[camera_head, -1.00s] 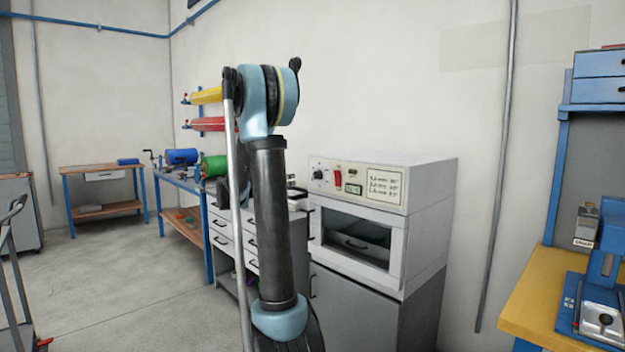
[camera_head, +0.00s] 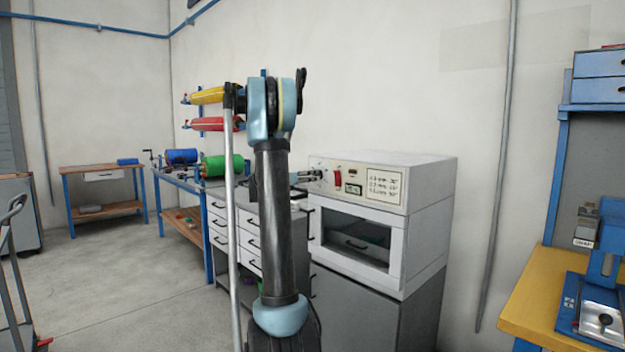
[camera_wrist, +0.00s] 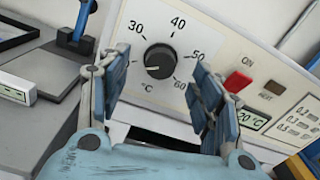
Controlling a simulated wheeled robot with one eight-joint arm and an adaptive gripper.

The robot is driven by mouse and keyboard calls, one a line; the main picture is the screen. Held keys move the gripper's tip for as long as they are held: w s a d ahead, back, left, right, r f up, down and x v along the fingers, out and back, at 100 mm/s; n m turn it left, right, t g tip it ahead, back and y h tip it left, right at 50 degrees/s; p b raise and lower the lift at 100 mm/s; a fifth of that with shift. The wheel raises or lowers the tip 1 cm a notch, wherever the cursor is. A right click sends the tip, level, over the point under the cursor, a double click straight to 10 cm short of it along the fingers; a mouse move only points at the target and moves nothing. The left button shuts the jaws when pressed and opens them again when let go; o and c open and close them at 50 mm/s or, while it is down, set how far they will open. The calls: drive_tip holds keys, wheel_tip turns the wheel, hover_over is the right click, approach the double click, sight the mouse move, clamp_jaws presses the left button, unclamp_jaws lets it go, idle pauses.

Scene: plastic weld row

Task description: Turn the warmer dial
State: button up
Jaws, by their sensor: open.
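The warmer (camera_head: 425,185) is a white box with a windowed door, standing on a grey cabinet. Its dial (camera_wrist: 160,61) is a round black knob with a temperature scale around it, in the wrist view. The dial's pale pointer mark points left, toward the low side of the scale. My gripper (camera_wrist: 163,82) is open, with one finger on each side of the dial in the picture. I cannot tell whether either finger touches it. In the head view my gripper (camera_head: 306,176) is at the left end of the control panel and hides the dial.
A red switch (camera_wrist: 238,81) and a display reading 20 °C (camera_wrist: 252,119) sit right of the dial. A grey drawer unit (camera_head: 247,225) stands left of the warmer. A yellow-topped bench (camera_head: 535,300) is at the right.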

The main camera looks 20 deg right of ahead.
drive_tip(key=shift+x, duration=1.8)
drive_tip(key=shift+c, duration=0.3)
drive_tip(key=c, duration=1)
